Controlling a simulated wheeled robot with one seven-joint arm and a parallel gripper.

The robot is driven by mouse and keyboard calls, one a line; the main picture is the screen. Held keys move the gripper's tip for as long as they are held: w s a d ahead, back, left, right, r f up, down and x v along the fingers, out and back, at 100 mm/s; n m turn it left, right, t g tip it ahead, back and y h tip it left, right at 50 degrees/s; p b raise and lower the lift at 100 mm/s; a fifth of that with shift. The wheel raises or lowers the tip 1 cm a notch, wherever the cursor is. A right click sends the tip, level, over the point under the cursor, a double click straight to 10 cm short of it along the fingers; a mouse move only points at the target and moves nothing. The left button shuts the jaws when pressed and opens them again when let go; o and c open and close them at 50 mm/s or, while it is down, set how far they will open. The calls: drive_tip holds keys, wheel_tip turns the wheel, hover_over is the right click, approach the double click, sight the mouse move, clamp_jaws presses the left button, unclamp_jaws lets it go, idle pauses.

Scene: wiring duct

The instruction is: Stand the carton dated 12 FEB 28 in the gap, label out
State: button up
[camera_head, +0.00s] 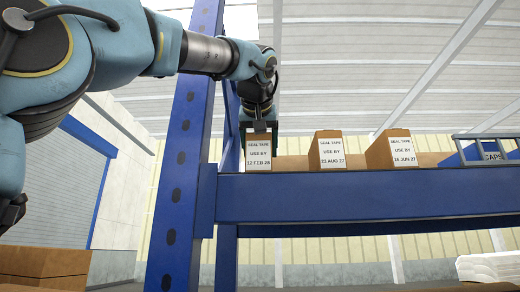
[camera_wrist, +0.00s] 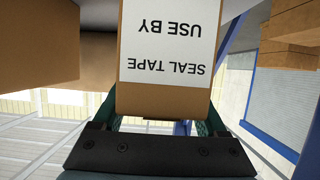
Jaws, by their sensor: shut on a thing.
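The carton dated 12 FEB 28 (camera_head: 259,153) is at the left end of the shelf row, upright, its white label facing out. My gripper (camera_head: 259,127) comes down from above and is shut on its top. In the wrist view the same carton (camera_wrist: 165,95) sits between the fingers of my gripper (camera_wrist: 157,120), its label upside down, reading SEAL TAPE and USE BY. Its base meets the top line of the beam; I cannot tell whether it rests on the shelf. A gap separates it from the carton dated AUG 27 (camera_head: 329,150).
Another carton, dated JUN 27 (camera_head: 394,150), stands further right. A blue beam (camera_head: 370,196) runs along the shelf front. A blue upright post (camera_head: 183,150) stands close on the left. A blue-grey bin (camera_head: 490,150) is at the far right.

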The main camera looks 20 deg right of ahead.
drive_tip(key=o, duration=1.5)
drive_tip(key=b+v, duration=0.2)
drive_tip(key=v, duration=1)
drive_tip(key=shift+r, duration=0.15)
